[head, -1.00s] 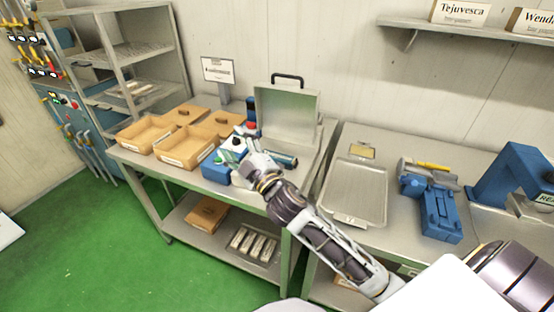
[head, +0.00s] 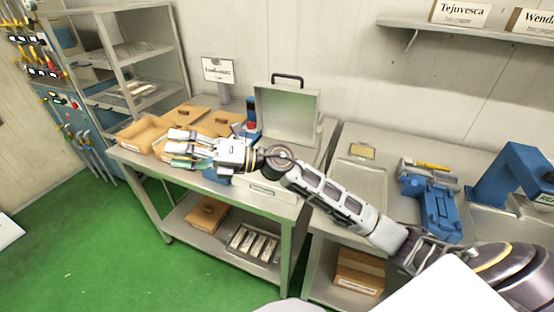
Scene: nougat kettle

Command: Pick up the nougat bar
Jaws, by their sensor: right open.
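I cannot make out a nougat bar for certain in the head view. Several pale bars lie side by side in a tray (head: 252,243) on the lower shelf of the left table; I cannot tell whether the nougat bar is among them. My right gripper (head: 178,148) is open, its fingers pointing left, over the front of the wooden boxes on that table. I see nothing between its fingers. It hides part of the middle box and most of a blue device (head: 216,177). My left gripper is not in view.
An open wooden box (head: 146,133) stands at the table's left end. An open metal case (head: 288,108) stands behind my forearm. A metal tray (head: 366,174) and a blue clamp-like tool (head: 438,211) are on the right table. A brown box (head: 207,214) lies on the lower shelf.

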